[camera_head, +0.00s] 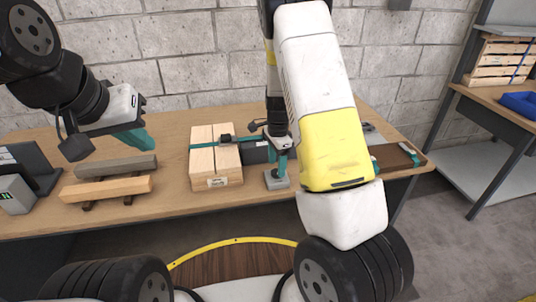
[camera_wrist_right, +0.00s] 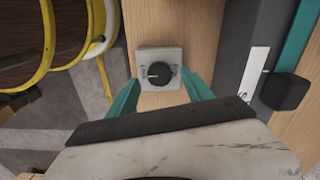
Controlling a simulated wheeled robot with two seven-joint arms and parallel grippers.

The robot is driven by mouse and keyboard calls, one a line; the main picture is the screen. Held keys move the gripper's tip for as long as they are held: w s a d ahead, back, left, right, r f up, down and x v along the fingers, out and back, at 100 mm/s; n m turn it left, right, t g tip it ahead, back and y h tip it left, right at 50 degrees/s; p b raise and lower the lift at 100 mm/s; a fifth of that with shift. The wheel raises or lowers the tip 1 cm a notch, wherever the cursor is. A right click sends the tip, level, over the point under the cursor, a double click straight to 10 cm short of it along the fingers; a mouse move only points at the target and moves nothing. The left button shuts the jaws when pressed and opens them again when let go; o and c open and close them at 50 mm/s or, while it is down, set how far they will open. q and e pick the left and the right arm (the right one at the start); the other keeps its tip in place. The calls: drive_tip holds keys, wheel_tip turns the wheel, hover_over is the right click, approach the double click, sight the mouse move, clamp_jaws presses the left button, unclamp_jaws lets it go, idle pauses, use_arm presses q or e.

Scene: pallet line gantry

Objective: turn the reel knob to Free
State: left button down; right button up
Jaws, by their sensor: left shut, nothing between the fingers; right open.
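The reel knob (camera_wrist_right: 158,73) is a round black dial on a pale grey plate (camera_wrist_right: 172,54), seen in the right wrist view. A light mark on the dial points left. Small lettering flanks the dial, too blurred to read surely. In the head view its grey housing (camera_head: 271,181) sits on the table. My right gripper (camera_wrist_right: 160,82) is open, its teal fingers on either side of the housing; whether they touch it I cannot tell. In the head view, my right gripper (camera_head: 281,166) is directly over the housing. My left gripper (camera_head: 136,138) is shut and empty above the beams.
A teal-strapped wood stack (camera_head: 203,163) stands left of the knob. Two beams (camera_head: 108,188) lie further left, near a dark device (camera_head: 32,165). A dark box with a black lever (camera_wrist_right: 286,91) is close to the right gripper. A yellow hoop (camera_head: 238,240) lies in front of the table.

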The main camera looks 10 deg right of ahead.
drive_tip(key=shift+f, duration=1.25)
clamp_jaws()
